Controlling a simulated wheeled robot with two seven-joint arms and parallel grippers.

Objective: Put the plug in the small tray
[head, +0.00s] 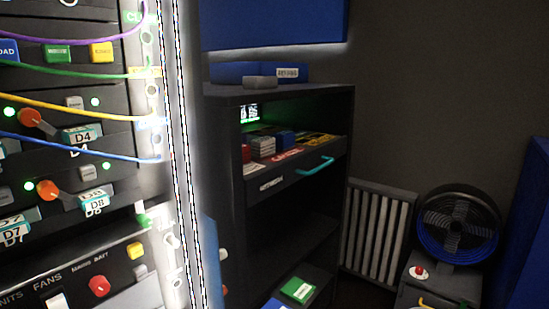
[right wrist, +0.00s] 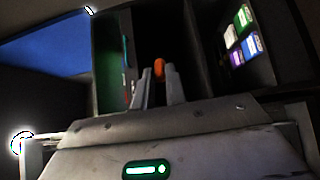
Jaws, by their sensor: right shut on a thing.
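My right gripper (right wrist: 158,85) is in the right wrist view, its two fingers shut on a small orange piece that looks like the plug (right wrist: 159,68). Only the orange end of it shows; the rest is hidden between the fingers. The gripper faces the dark cabinet, which also shows in the head view (head: 240,200). A low blue tray (head: 230,73) with a white label and a small grey block or box (head: 260,82) sit on the cabinet top. I cannot tell which container is the small tray. Neither gripper shows in the head view.
A rack (head: 100,180) with cables and orange knobs stands at the left. A radiator (head: 378,230) and fan (head: 457,228) stand at the right. A blue panel (head: 270,25) hangs above.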

